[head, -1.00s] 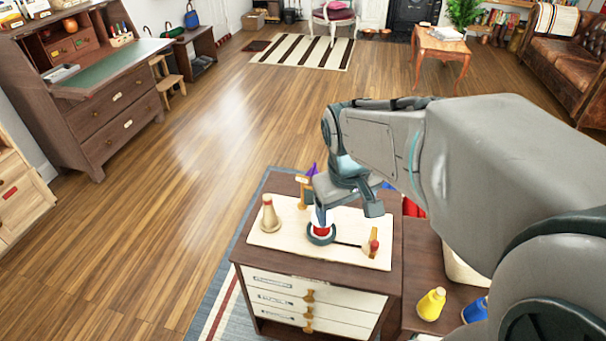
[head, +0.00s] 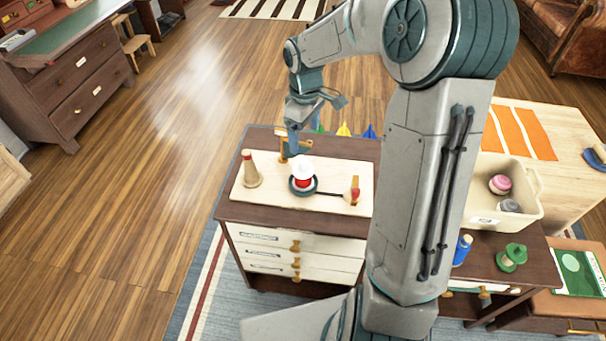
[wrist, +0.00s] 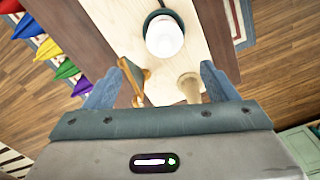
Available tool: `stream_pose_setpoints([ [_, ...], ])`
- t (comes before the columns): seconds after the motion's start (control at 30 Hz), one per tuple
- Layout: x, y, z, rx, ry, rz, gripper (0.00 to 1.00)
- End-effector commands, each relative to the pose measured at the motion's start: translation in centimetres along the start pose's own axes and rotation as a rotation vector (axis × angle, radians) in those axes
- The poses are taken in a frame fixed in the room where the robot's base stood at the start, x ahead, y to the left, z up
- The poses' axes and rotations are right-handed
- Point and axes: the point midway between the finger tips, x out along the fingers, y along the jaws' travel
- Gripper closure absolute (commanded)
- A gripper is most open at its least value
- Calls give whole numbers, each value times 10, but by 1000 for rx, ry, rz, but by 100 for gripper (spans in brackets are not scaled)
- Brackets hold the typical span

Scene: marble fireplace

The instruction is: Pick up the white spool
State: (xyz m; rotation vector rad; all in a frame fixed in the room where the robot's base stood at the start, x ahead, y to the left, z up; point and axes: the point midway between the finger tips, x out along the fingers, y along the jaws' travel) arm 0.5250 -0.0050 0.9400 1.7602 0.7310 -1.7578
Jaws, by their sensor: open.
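The white spool (head: 303,170) stands upright on a pale wooden board (head: 325,203), with red below its white top and a dark ring around its base. In the wrist view the white spool (wrist: 165,37) shows from above, beyond the fingertips, with part of the dark ring around it. My gripper (head: 303,135) is open above the far side of the board, behind the spool as the head camera sees it. In the wrist view my gripper (wrist: 168,68) has its blue fingers spread wide, with nothing held between them.
A cream bin (head: 510,195) stands right.

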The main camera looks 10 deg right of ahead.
Motion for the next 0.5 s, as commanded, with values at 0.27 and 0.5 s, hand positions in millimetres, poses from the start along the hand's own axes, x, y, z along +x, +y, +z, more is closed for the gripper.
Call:
stream_pose_setpoints([
  [0.27,52,-1,1,1,-3,-2,21],
  [0.5,69,-3,1,1,-2,-2,21],
])
